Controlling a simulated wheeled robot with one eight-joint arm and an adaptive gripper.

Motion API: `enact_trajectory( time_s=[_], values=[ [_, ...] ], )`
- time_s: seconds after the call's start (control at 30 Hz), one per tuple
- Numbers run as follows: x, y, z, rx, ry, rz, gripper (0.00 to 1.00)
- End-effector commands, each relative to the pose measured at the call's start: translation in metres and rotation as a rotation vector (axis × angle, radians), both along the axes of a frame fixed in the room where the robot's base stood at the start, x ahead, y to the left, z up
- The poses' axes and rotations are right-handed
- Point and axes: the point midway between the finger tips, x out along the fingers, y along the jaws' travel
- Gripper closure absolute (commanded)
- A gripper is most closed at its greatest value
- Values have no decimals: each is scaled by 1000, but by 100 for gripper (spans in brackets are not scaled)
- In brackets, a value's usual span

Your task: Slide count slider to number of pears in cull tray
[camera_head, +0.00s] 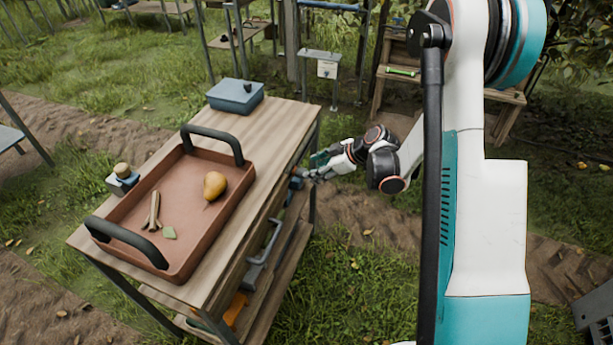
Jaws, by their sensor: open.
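The brown tray (227,207) with two black handles sits on a wooden cart top (270,122). In it lie one yellow-orange pear (214,185), some short sticks (153,212) and a green leaf (169,232). My gripper (306,174) is at the cart's right side, just off its edge. It is open, but its fingers are small in this view. A small blue part (296,182) shows at the cart's side by the fingertips. I cannot tell whether it is the count slider, or whether the gripper touches it. No slider scale is readable.
A blue-grey box (235,97) stands at the cart's far end. A small holder with a round knob (122,175) stands left of the tray. Lower shelves hold a grey item and an orange one (235,308). Grass lies right of the cart.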

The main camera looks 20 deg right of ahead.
Motion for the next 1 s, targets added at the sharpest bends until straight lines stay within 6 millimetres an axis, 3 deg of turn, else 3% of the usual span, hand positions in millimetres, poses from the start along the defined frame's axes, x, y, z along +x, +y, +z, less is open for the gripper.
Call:
enact_trajectory(
  time_s=[0.1,0.3,0.73,0.97,1.0],
  values=[
    [11,12,-19,-1,0,2,50],
    [24,24,-35,-2,0,1,50],
    [29,29,-39,-1,0,-2,50],
    [29,29,-39,-1,0,-1,100],
    [29,29,-39,-1,0,-1,100]
  ],
)
